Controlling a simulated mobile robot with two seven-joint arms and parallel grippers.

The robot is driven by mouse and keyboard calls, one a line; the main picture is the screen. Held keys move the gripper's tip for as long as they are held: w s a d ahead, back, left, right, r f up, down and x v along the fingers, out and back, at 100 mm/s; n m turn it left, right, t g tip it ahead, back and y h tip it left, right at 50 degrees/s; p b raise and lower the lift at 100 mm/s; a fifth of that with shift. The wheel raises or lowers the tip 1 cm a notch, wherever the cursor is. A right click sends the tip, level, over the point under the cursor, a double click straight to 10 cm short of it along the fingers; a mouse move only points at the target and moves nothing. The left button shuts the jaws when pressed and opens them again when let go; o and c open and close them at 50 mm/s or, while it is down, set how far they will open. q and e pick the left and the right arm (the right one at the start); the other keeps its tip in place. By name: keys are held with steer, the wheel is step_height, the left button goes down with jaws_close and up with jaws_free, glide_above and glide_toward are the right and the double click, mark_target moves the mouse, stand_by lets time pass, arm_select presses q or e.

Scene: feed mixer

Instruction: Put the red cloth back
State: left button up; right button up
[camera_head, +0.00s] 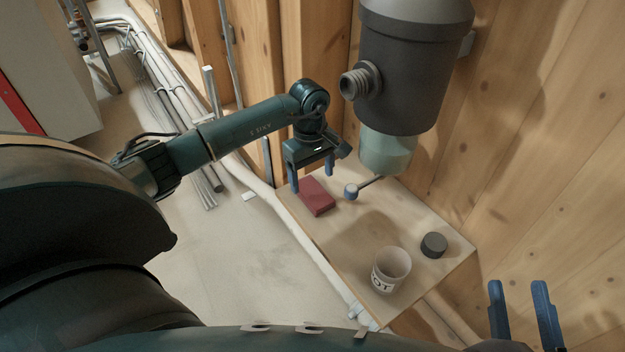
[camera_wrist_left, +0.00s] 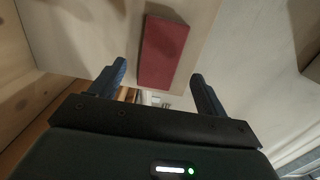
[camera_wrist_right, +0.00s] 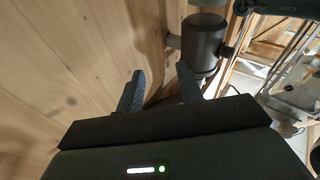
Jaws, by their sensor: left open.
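The red cloth (camera_head: 316,196) is a flat, folded dark-red block lying on the light wooden shelf (camera_head: 345,235), near its far left edge. My left gripper (camera_head: 311,181) is open and empty, pointing down just above the cloth. In the left wrist view the cloth (camera_wrist_left: 163,52) shows between and beyond the two open fingers (camera_wrist_left: 160,85), with no contact visible. My right gripper (camera_head: 518,290) is open and empty at the lower right of the head view, away from the shelf. The right wrist view shows its fingers (camera_wrist_right: 160,88) apart with nothing between them.
The dark mixer (camera_head: 405,70) with a pale green outlet (camera_head: 387,152) hangs over the shelf's back. A white lettered cup (camera_head: 391,269) and a dark round lid (camera_head: 433,245) stand on the near part. Wooden walls close the back.

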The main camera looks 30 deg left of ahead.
mark_target(312, 190)
arm_select(q)
step_height(312, 190, up, 3)
steer(key=shift+f+p, duration=0.1)
steer(key=shift+p, duration=0.25)
steer(key=shift+r, duration=0.45)
arm_select(e)
steer(key=shift+d+f, duration=0.25)
steer(key=shift+f, duration=0.15)
steer(key=shift+r, duration=0.1)
